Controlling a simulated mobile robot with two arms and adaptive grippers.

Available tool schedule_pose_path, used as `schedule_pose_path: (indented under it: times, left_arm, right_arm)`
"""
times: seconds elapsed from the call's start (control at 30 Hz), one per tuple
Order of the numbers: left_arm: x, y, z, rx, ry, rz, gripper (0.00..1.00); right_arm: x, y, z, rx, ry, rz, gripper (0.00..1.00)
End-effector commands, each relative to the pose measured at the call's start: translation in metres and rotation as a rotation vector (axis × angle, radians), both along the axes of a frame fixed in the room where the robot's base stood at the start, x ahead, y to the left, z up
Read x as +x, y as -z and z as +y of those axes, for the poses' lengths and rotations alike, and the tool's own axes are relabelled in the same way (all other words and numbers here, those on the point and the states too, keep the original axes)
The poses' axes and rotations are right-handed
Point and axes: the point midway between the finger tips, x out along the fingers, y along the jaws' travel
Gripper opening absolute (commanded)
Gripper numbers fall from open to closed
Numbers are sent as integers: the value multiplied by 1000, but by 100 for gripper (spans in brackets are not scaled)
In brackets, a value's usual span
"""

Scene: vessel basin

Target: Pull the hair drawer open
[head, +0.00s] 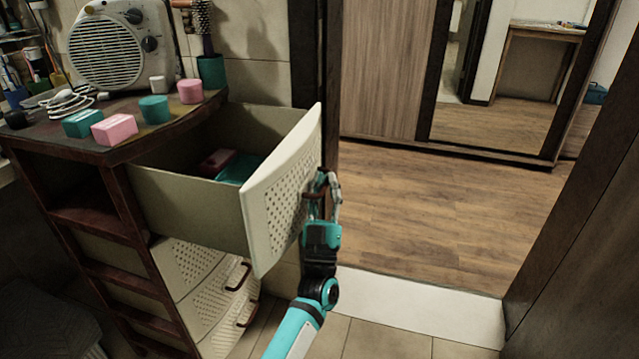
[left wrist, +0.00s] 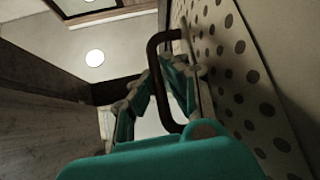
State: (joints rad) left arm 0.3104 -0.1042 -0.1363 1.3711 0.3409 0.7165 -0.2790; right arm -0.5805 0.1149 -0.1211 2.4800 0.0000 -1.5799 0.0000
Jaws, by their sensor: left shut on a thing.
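The hair drawer (head: 284,195) is the top drawer of a dark wooden cabinet, with a cream front dotted with holes. It is pulled well out, and pink and teal things lie inside it. My left gripper (head: 325,186) is at the drawer front, shut on its brown handle (head: 309,195). In the left wrist view the handle (left wrist: 154,75) is a dark bracket passing between the fingers (left wrist: 158,88), beside the dotted drawer front (left wrist: 235,75). My right gripper is not in view.
Two lower drawers (head: 215,290) with brown handles are below. A heater (head: 112,48), pink and teal blocks and a brush in a teal cup (head: 211,72) stand on the cabinet top (head: 60,142). A doorway with wooden floor (head: 430,205) is open at right.

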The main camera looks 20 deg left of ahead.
Motion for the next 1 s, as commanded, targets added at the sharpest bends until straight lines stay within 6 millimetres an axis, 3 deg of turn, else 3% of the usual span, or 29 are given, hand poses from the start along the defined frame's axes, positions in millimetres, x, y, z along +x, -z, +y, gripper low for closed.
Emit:
schedule_pose_path:
  times: [0.2,0.23,0.33,0.67,1.0]
  left_arm:
    - [0,1,0,0,2,2,0]
    - [0,1,0,0,2,2,10]
    - [0,1,0,0,2,2,21]
    - [-3,5,0,0,1,3,21]
    - [-49,50,-10,0,1,6,21]
  right_arm:
    - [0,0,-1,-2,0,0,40]
    - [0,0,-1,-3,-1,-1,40]
    - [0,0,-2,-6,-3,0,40]
    - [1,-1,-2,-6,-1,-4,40]
    - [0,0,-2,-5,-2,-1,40]
